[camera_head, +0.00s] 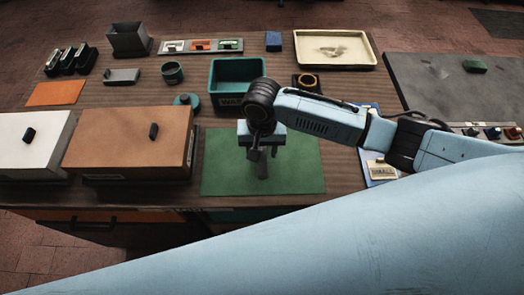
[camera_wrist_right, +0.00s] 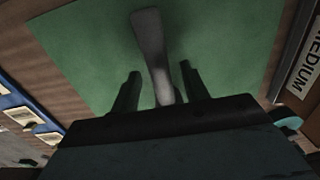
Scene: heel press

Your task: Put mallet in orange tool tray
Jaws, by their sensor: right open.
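In the wrist view, a grey elongated piece (camera_wrist_right: 152,48), which looks like the mallet, stands out over the green mat (camera_wrist_right: 85,50). My right gripper (camera_wrist_right: 158,85) is open, with one finger on each side of this piece and visible gaps between. In the head view my right gripper (camera_head: 262,158) points down over the green mat (camera_head: 220,180), and the mallet is hard to tell from the dark fingers. I cannot tell for sure which thing is the orange tool tray; a flat orange piece (camera_head: 55,94) lies at the left. My left gripper is not in view.
A large orange-brown box (camera_head: 115,145) and a white box (camera_head: 25,140) stand left of the mat. A teal bin (camera_head: 237,92) and a cream tray (camera_head: 310,38) are behind. A label strip (camera_wrist_right: 305,65) reading MEDIUM shows at the wrist view's right.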

